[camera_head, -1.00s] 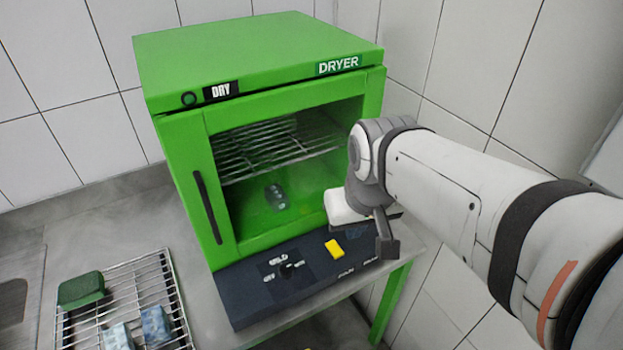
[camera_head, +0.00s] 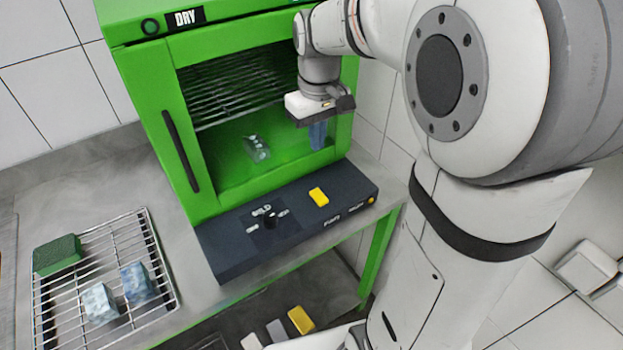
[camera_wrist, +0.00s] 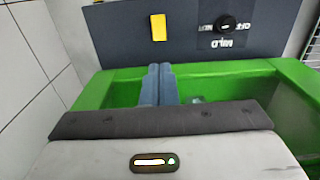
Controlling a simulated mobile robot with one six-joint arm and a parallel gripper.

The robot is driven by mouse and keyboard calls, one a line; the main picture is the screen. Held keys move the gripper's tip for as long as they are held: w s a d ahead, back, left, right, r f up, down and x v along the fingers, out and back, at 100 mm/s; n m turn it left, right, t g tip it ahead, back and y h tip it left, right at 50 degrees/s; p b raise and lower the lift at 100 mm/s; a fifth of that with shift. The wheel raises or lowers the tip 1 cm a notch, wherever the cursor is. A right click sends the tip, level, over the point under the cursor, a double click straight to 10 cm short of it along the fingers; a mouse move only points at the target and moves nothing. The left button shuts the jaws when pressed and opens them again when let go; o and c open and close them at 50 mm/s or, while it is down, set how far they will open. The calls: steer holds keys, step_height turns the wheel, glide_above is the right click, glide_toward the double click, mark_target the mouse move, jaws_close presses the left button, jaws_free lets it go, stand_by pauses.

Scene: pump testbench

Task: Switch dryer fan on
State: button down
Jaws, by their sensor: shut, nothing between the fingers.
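My gripper (camera_head: 318,146) is shut and empty, fingers pointing down in front of the dryer window, apart from the switch. It also shows in the wrist view (camera_wrist: 159,68).
A wire rack (camera_head: 150,225) at left holds a green block (camera_head: 57,255) and two bluish blocks (camera_head: 137,282). Several blocks, one yellow (camera_head: 301,320), lie on a lower shelf. A tiled wall (camera_wrist: 30,60) rises beside the dryer. The space above the panel is clear.

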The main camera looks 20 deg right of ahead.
steer(key=shift+f, duration=0.1)
steer(key=shift+s+d, duration=0.2)
steer(key=shift+s, duration=0.6)
step_height(320, 180, up, 14)
steer(key=s+p, duration=0.1)
steer(key=p, duration=0.1)
steer(key=shift+s+d+f, duration=0.15)
steer(key=shift+s+d, duration=0.15)
steer(key=shift+s, duration=0.1)
stand_by(0.3)
